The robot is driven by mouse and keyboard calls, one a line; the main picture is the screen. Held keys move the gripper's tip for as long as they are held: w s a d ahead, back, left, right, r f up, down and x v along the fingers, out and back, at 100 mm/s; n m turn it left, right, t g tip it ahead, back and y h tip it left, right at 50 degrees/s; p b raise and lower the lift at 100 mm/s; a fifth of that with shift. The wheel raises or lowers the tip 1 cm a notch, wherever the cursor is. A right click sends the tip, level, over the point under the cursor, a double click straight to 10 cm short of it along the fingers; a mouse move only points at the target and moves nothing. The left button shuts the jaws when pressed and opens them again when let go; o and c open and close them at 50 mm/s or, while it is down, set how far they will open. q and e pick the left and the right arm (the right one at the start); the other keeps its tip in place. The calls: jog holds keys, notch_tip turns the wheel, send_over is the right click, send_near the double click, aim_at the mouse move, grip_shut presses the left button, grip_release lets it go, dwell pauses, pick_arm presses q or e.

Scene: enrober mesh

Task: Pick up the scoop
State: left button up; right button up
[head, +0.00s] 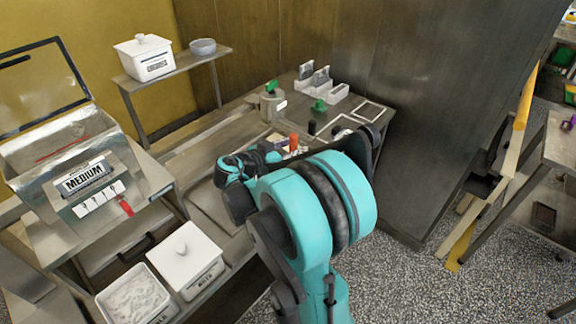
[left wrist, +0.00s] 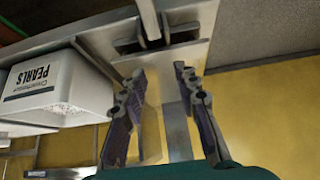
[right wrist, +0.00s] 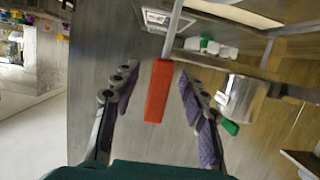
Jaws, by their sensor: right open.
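An orange-red handle (right wrist: 158,90) shows in the right wrist view, in line between the fingers of my right gripper (right wrist: 156,76); a thin metal bar runs up from behind its end. It may be the scoop's handle, but no bowl shows. In the head view an orange-red piece (head: 293,141) stands on the back bench, partly hidden by my right arm. My right gripper is open and I see no contact with the handle. My left gripper (left wrist: 160,72) is open and empty in the left wrist view, away from that bench.
A metal canister (head: 271,105) with a green top and white bins (head: 338,93) stand on the back bench. A machine marked MEDIUM (head: 85,180) is at left. A PEARLS tub (left wrist: 55,85) is beside my left gripper.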

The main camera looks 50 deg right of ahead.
jog(key=shift+d, duration=0.3)
grip_shut()
